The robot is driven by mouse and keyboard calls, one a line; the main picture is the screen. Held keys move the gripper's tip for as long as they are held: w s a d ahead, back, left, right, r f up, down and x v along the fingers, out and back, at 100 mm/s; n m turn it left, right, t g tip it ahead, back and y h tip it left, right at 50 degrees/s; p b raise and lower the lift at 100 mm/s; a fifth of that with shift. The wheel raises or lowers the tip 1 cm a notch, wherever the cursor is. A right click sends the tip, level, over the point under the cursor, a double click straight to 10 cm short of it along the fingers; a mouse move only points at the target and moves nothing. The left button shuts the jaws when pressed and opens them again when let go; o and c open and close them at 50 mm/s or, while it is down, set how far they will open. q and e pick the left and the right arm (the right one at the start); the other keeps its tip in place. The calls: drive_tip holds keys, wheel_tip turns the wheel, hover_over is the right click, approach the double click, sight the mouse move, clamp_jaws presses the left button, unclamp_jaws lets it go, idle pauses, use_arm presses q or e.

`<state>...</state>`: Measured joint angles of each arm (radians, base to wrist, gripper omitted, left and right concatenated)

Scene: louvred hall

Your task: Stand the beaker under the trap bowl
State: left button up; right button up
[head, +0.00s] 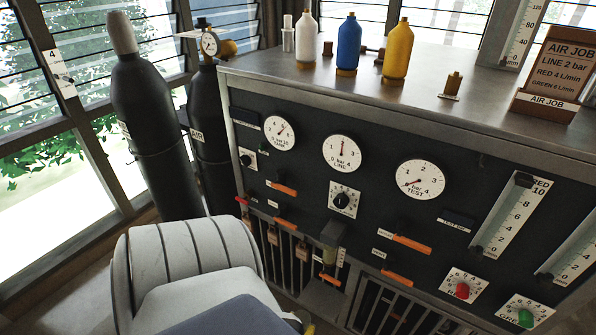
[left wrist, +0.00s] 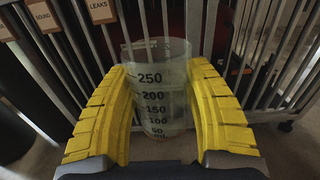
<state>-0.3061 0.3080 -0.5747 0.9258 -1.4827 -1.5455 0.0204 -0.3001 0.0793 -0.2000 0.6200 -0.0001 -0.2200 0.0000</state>
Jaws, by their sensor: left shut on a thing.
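The beaker (left wrist: 158,95) is clear, with dark marks up to 250, and stands upright between the yellow fingers of my left gripper (left wrist: 157,72) in the left wrist view. Both fingers are closed against its sides, and it looks empty. In the head view my left arm covers the beaker; only a sliver of yellow finger shows at the bottom edge. The trap bowl (head: 329,257) hangs under a grey block on the lower front of the panel, right of my left arm and apart from it. My right gripper is not in view.
A small grey shelf (head: 322,298) sits below the trap bowl. Orange levers (head: 411,243) stick out from the panel nearby. Vertical bars (left wrist: 215,25) stand close behind the beaker, with hanging tags (left wrist: 102,10). Bottles (head: 348,45) stand on the cabinet top; black cylinders (head: 152,130) stand left.

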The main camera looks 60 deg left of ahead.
use_arm(q)
drive_tip(key=shift+f+x, duration=0.15)
drive_tip(key=shift+x, duration=2.9)
drive_tip(key=shift+f+x, duration=0.15)
drive_tip(key=shift+x, duration=2.9)
drive_tip(key=shift+f+x, duration=0.15)
drive_tip(key=shift+x, duration=2.9)
drive_tip(key=shift+d+f, duration=0.1)
drive_tip(key=shift+f, duration=0.5)
drive_tip(key=o, duration=1.2)
drive_tip(key=shift+s, duration=0.1)
drive_tip(key=v, duration=0.9)
drive_tip(key=shift+f, duration=0.1)
